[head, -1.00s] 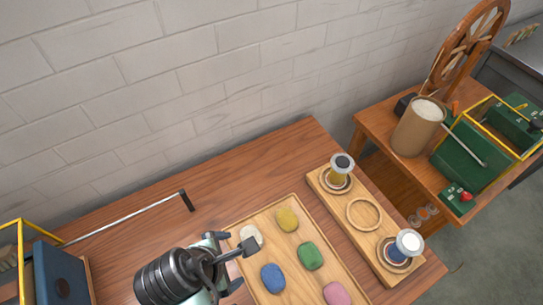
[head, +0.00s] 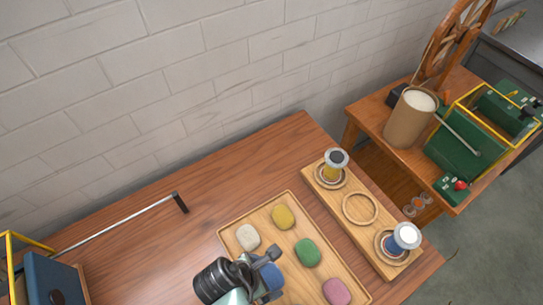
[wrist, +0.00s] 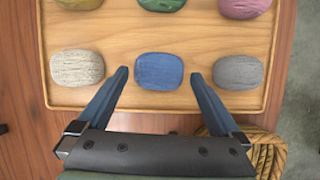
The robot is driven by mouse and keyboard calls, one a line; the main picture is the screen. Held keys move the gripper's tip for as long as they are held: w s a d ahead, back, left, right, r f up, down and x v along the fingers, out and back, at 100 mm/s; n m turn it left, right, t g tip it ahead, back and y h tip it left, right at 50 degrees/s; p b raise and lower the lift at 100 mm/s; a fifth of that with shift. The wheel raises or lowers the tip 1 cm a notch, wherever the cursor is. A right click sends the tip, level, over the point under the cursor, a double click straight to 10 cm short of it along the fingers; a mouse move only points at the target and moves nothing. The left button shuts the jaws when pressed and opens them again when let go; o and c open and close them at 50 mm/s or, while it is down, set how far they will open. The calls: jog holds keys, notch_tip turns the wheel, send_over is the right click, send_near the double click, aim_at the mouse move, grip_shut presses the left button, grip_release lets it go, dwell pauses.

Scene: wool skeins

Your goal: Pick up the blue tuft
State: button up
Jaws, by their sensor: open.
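The blue tuft (wrist: 159,71) lies on the wooden tray (wrist: 200,106) in the wrist view. My gripper (wrist: 159,80) is open, with one finger to the left of the tuft and one to the right, both apart from it. In the head view my gripper (head: 262,272) hangs over the tray (head: 234,228), and the blue tuft (head: 272,277) shows partly behind it. The tuft's height relative to the fingertips is hard to tell.
A pale speckled tuft (wrist: 77,68) and a grey tuft (wrist: 238,72) flank the blue one. Yellow (head: 283,217), green (head: 307,252) and pink (head: 337,291) tufts share the tray. A spool board (head: 340,225) stands to the right. A coiled rope-like thing (wrist: 268,152) lies near the tray.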

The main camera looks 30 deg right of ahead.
jog(key=shift+x, duration=1)
jog(key=shift+c, duration=0.3)
jog(key=c, duration=0.9)
jog(key=shift+c, duration=0.2)
